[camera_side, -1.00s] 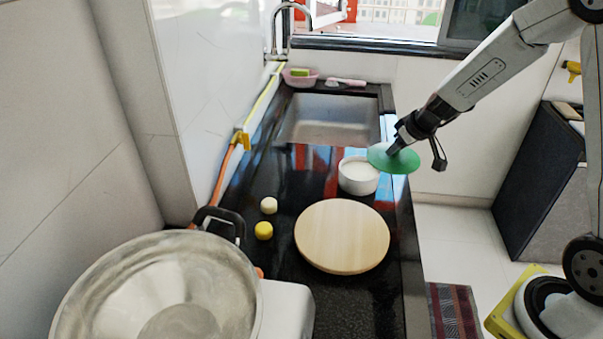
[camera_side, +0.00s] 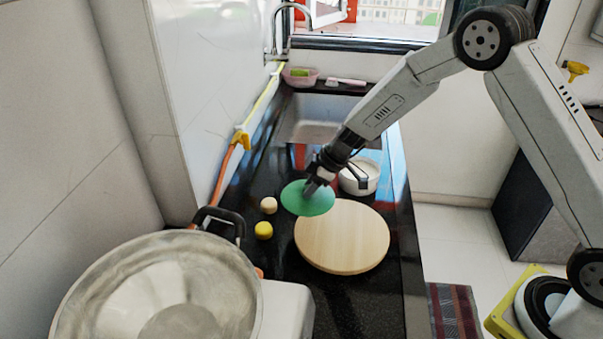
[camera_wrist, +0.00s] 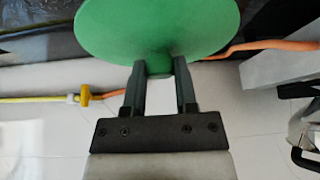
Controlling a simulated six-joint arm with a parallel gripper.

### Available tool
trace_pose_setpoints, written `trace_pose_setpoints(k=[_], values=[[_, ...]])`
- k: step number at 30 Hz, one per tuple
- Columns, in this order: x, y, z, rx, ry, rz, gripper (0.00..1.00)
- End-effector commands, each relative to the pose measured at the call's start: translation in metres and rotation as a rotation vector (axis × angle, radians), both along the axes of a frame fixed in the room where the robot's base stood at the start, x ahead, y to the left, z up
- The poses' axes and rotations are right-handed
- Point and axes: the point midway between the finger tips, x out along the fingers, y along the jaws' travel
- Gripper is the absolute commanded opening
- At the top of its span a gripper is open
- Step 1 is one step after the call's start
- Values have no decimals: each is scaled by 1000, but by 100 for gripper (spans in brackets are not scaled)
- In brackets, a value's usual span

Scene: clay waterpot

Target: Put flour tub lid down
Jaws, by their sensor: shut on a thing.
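The green round lid (camera_side: 306,203) is held by my gripper (camera_side: 317,182) over the dark counter, just behind and left of the round wooden board (camera_side: 342,237). In the wrist view the two fingers (camera_wrist: 159,72) are shut on the lid's underside knob, with the green disc (camera_wrist: 158,25) filling the top. Whether the lid touches the counter I cannot tell. The white flour tub (camera_side: 361,176) stands uncovered behind the board, partly hidden by my arm.
A cream ball (camera_side: 268,205) and a yellow ball (camera_side: 264,230) lie left of the lid. A large metal bowl (camera_side: 160,290) is at the front left. The sink (camera_side: 318,118) is at the back. An orange hose (camera_side: 224,178) runs along the wall.

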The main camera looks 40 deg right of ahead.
Motion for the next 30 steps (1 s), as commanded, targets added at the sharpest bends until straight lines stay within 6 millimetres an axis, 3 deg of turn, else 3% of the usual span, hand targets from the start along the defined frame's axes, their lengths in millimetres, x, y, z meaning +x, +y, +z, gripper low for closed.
trace_pose_setpoints(k=[1, 9, 15, 21, 30], values=[[1, 21, -9, 0, 3, 73, 0], [-7, 114, -48, 0, 2, 431, 0], [-19, 161, -68, 0, 1, 616, 0], [-25, 180, -76, -1, 0, 696, 0], [-26, 181, -82, -1, 1, 702, 0]])
